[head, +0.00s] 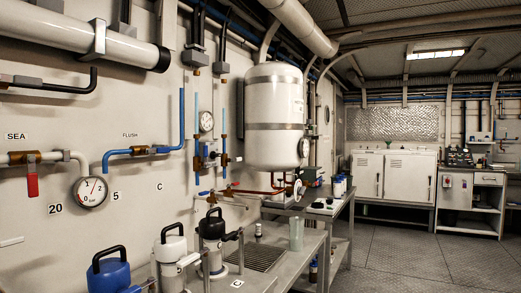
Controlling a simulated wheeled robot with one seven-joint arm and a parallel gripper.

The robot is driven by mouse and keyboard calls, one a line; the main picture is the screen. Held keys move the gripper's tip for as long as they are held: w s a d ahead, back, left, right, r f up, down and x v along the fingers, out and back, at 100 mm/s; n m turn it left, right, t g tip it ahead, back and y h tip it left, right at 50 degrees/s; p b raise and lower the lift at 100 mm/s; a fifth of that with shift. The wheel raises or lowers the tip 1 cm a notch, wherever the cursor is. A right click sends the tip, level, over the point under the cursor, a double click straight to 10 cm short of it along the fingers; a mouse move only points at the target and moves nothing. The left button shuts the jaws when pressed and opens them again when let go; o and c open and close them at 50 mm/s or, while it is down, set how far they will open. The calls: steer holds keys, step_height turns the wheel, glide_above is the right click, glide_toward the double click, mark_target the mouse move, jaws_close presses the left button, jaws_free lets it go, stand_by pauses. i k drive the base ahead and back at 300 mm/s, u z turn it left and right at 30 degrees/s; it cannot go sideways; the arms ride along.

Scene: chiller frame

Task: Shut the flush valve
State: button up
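The FLUSH label (130,134) is on the pale wall at the left. Below it a blue pipe (118,153) runs sideways, then rises to the right. The flush valve (140,150) is a small brass body set in this pipe. Its handle is too small to make out clearly, so I cannot tell its position. My gripper is not in view.
A SEA valve (28,157) with a red handle hanging down is at the far left. A round gauge (90,191) is below the blue pipe. Pumps with black handles (171,245) stand in front of the wall. A white tank (274,115) is to the right. Floor at right is clear.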

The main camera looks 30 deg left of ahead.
mark_target(157, 150)
steer(key=u, duration=0.45)
steer(key=i, duration=1)
steer(key=u, duration=0.8)
